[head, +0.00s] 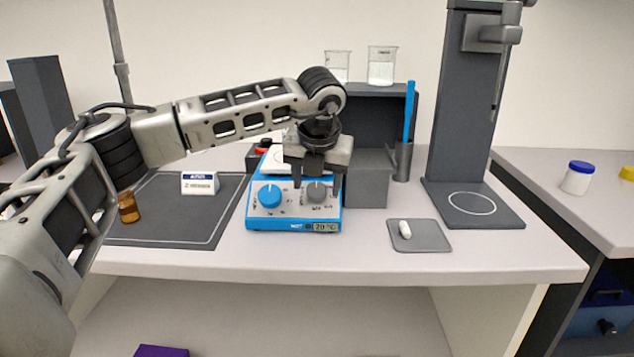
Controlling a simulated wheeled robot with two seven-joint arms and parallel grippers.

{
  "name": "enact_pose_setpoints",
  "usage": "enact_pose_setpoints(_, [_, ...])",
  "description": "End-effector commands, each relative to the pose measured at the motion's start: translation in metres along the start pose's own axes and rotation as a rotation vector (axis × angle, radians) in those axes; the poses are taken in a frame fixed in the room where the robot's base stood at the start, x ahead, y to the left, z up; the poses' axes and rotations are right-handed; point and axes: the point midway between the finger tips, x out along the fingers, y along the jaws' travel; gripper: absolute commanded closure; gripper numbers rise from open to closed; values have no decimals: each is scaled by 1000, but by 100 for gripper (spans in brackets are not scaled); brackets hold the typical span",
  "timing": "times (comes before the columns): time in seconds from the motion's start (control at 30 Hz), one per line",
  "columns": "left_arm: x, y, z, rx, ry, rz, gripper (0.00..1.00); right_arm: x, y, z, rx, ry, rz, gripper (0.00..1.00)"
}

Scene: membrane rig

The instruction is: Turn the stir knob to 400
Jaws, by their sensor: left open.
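The blue hotplate stirrer (254,213) stands at the middle of the bench. Its front panel has a blue knob (269,196) on the left and a grey knob (317,192) on the right. A small display (325,227) at the lower right seems to read 20 °C. My left gripper (317,189) points down over the right half of the stirrer. Its open fingers stand on either side of the grey knob. I cannot tell whether they touch it. The scale marks are too small to read. The gripper hides part of the white top plate. My right gripper is out of view.
A grey block (366,180) stands right of the stirrer, close to my gripper. Behind are a shelf with two beakers (382,66) and a holder with a blue rod (408,112). A white stir bar (405,229) lies on a grey pad. A brown vial (128,207) stands left.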

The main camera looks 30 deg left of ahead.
Motion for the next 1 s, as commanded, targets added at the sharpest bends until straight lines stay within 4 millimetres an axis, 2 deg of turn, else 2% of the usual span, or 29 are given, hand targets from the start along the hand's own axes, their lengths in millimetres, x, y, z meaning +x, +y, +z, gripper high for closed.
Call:
enact_pose_setpoints(0.13, [8, 0, 0, 1, 0, 0, 43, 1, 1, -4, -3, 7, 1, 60])
enact_pose_setpoints(0.4, [9, 0, 0, 1, 0, -1, 43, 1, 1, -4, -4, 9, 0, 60])
enact_pose_setpoints(0.57, [8, 0, 0, 1, 0, -1, 87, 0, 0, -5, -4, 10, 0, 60])
enact_pose_setpoints(1.0, [8, -1, 0, 67, 0, 12, 87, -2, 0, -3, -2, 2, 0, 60])
